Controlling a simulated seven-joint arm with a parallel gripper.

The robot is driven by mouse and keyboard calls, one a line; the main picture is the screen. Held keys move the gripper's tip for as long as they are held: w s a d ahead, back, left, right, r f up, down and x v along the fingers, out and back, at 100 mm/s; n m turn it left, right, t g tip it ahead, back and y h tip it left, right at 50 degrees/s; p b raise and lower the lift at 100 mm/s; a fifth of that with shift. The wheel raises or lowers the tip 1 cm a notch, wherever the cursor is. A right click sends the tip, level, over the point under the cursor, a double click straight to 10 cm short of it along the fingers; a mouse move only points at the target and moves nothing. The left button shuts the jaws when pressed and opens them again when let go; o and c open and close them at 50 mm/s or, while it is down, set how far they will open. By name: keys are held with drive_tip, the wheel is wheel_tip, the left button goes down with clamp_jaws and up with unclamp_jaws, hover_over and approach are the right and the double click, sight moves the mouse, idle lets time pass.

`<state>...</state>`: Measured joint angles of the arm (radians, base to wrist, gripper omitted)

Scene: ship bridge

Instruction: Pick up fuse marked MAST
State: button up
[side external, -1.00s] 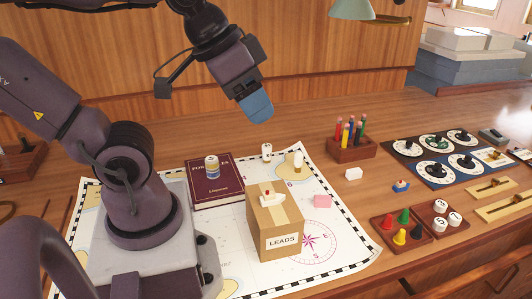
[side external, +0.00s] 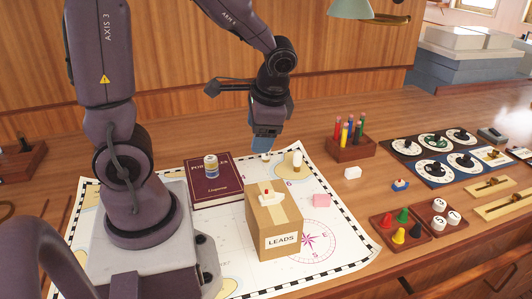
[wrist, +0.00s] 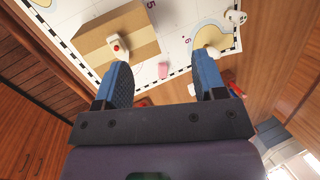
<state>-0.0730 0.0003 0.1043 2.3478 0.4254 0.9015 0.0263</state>
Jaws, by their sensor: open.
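No marking reading MAST is legible in either view. A small white cylinder (side external: 267,157) stands on the chart near its far edge, partly hidden by my gripper in the side view. It appears to be the white piece with dark marks (wrist: 236,17) at the top right of the wrist view. A second white upright piece (side external: 298,161) stands to its right on the tan island; the wrist view shows it near the right fingertip (wrist: 210,50). My gripper (side external: 263,147) points down above the chart's far part. Its blue fingers (wrist: 162,62) are apart, with nothing between them.
A maroon book (side external: 215,190) with a labelled jar (side external: 211,167) lies to the left. A pink block (side external: 322,200), white block (side external: 353,173) and pencil holder (side external: 350,148) are to the right.

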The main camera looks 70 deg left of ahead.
drive_tip(key=w+a+f+m+g+y, duration=0.3)
drive_tip(key=a+f+m+y, duration=0.45)
drive_tip(key=a+f, duration=0.5)
drive_tip(key=w+a+m+t+y, duration=0.35)
drive_tip(key=w+a+m, duration=0.25)
drive_tip(key=m, duration=0.3)
drive_tip(key=shift+t+h, duration=0.45)
drive_tip(key=shift+h, duration=0.15)
wheel_tip(320, 180, down, 8)
drive_tip(key=shift+a+r, duration=0.15)
drive_tip(key=shift+r, duration=0.05)
drive_tip(key=shift+a+f, duration=0.2)
drive_tip(key=shift+f, duration=0.1)
drive_tip(key=shift+x, duration=3.55)
drive_tip(key=shift+w+r, duration=0.1)
drive_tip(key=shift+r, duration=0.05)
drive_tip(key=c, duration=1)
drive_tip(key=shift+r, duration=0.1)
